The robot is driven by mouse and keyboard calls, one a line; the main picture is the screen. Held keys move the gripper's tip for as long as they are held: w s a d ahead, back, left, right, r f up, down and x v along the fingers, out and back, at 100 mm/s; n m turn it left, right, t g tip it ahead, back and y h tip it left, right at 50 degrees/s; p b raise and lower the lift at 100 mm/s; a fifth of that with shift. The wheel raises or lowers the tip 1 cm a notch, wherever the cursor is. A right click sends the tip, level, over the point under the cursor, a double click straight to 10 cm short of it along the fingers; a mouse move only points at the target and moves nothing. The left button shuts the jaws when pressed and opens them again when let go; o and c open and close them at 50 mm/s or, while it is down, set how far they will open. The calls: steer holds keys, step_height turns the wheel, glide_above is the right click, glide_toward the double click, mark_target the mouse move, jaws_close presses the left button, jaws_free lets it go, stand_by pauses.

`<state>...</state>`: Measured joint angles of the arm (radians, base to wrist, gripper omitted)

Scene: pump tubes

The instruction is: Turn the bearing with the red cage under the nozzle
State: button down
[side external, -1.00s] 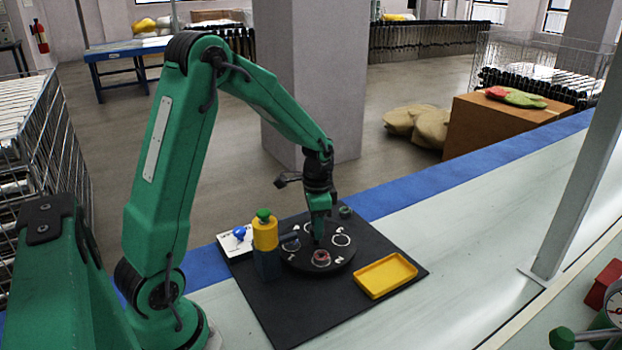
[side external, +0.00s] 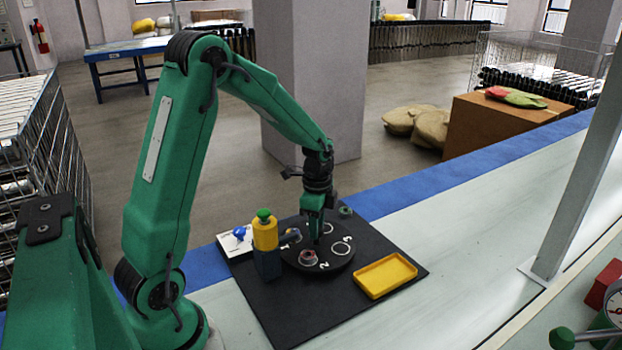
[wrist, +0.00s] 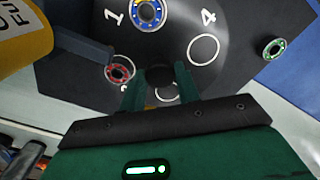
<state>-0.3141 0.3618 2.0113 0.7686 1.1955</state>
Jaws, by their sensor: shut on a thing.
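The bearing with the red cage (side external: 308,257) lies in a ring beside the number 2 on the black turntable (side external: 335,264). It also shows in the wrist view (wrist: 119,70), just beyond the tip of the dark blue nozzle (wrist: 84,45). In the side view it sits in front and to the right of the nozzle tip. A bearing with a blue cage (wrist: 147,12) lies beside number 1. My gripper (side external: 316,239) points down at the turntable's middle. In the wrist view its fingers are shut on the dark centre knob (wrist: 160,75).
The yellow pump (side external: 265,234) with a green top stands left of the turntable. A yellow tray (side external: 386,275) lies to the right. A green-caged bearing (wrist: 273,48) lies on the black mat, off the turntable. The ring by number 4 (wrist: 203,50) is empty.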

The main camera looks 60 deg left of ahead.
steer(key=shift+r+m, duration=0.1)
steer(key=shift+m, duration=3.8)
steer(key=c, duration=1)
jaws_free()
steer(key=shift+r, duration=3.9)
